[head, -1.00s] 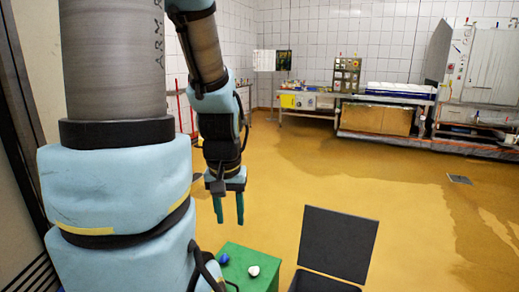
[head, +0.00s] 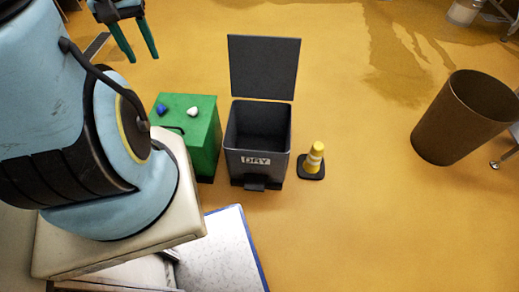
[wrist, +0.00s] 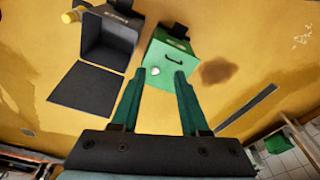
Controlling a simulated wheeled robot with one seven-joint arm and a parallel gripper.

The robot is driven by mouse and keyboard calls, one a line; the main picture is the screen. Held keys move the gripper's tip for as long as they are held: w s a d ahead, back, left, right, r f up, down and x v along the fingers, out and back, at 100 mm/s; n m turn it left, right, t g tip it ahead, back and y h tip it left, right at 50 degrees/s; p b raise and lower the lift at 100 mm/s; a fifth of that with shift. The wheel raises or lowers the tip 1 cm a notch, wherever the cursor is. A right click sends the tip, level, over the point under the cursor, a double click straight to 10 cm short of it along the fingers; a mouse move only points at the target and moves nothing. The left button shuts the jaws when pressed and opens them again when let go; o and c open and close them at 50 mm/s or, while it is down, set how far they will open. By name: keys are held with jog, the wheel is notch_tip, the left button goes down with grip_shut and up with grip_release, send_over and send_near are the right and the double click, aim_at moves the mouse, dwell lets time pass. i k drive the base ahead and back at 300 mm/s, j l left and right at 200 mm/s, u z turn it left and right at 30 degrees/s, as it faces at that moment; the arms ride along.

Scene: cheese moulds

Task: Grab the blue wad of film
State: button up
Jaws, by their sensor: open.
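The blue wad of film (head: 161,108) lies on the top of a green box (head: 206,140), near its left side in the head view. A white wad (head: 193,112) lies to its right on the same top, apart from it. My gripper (head: 142,58) is open and empty, above and beyond the box in the head view. In the wrist view my open gripper (wrist: 161,74) points toward the green box (wrist: 172,55), with the white wad (wrist: 155,71) showing between the fingertips. The blue wad does not show there; a finger may hide it.
An open grey bin (head: 258,150) marked DRY stands right of the green box, its lid (head: 264,67) raised. A yellow cone (head: 314,158) stands beside it. A brown bin (head: 464,116) is farther right.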

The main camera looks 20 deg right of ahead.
aim_at(161, 108)
jog(key=u, duration=0.4)
jog(key=l+u, duration=0.1)
jog(key=u, duration=0.35)
jog(key=k+u, duration=0.1)
jog(key=u, duration=1.15)
jog(key=k+j+u, duration=0.1)
jog(key=k, duration=0.35)
jog(key=k+j+u, duration=0.1)
jog(key=k, duration=0.4)
jog(key=j, duration=0.1)
